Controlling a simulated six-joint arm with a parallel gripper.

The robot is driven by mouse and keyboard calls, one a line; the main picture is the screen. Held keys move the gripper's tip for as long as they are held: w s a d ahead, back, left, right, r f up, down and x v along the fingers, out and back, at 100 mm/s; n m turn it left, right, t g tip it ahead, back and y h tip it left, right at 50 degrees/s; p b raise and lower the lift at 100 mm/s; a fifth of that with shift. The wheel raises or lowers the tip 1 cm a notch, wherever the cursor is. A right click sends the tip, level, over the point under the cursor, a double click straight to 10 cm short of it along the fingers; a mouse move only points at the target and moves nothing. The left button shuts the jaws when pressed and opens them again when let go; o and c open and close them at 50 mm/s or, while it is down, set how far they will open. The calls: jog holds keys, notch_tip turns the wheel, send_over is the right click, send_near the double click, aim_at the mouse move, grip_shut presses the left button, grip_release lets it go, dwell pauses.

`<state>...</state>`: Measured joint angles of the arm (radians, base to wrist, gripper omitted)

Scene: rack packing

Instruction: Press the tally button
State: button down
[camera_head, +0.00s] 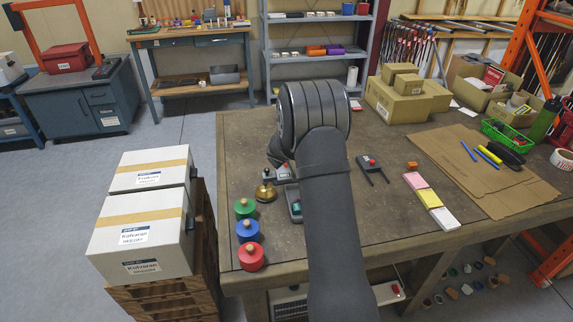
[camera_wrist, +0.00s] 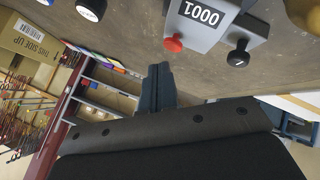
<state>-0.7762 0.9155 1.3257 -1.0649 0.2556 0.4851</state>
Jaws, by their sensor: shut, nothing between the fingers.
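In the head view the grey box (camera_head: 283,173) sits just left of my arm, partly hidden. My gripper (camera_wrist: 160,72) has its dark fingers shut together with nothing between them. In the wrist view the fingertips are beside the red button and visibly apart from it. In the head view my arm hides most of the gripper.
A brass bell (camera_head: 265,193) stands close beside the counter. A dark pronged stand (camera_head: 372,168) and coloured blocks (camera_head: 430,199) are right of my arm. Cardboard boxes (camera_head: 405,100) stand at the back.

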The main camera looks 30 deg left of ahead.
jog(key=shift+r, duration=2.3)
dwell(0.7)
notch_tip(320, 180, up, 4)
jog(key=shift+f, duration=0.1)
dwell(0.4)
jog(key=shift+f, duration=4.4)
jog(key=shift+f, duration=0.1)
jog(key=shift+f, duration=0.3)
